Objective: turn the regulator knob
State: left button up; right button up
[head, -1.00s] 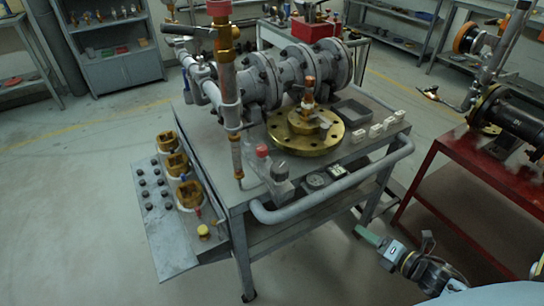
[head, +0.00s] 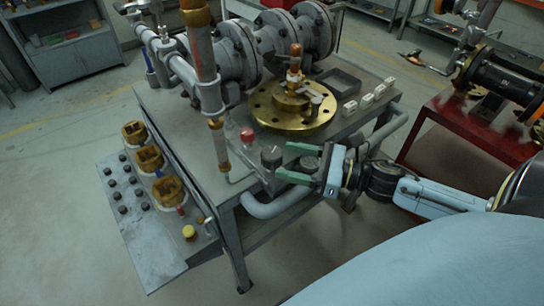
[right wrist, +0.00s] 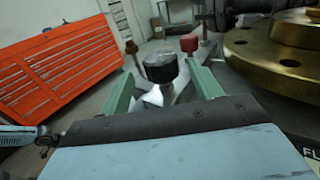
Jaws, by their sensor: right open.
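A black round knob (head: 271,155), which looks like the regulator knob, stands on a grey metal body at the front edge of the workbench. It also shows in the right wrist view (right wrist: 160,68), centred between the green fingers. My right gripper (head: 286,161) is open, coming in from the right with its fingertips close to the knob. I cannot tell whether either finger touches it. A red knob (head: 247,135) sits just behind and left in the head view; it also shows in the right wrist view (right wrist: 189,43). My left gripper is out of view.
A brass flange (head: 293,110) lies on the grey bench (head: 190,130) close to the right gripper. A vertical pipe (head: 207,80) rises left of the knob. A bent grey rail (head: 270,207) runs along the bench front. A red cabinet (right wrist: 60,70) stands beyond.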

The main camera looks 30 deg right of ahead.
aim_at(272, 156)
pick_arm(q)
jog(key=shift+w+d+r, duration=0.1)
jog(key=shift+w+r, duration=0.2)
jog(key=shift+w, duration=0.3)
pick_arm(e)
jog(key=shift+x, duration=2.45)
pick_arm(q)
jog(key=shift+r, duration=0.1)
pick_arm(e)
jog(key=c, duration=1)
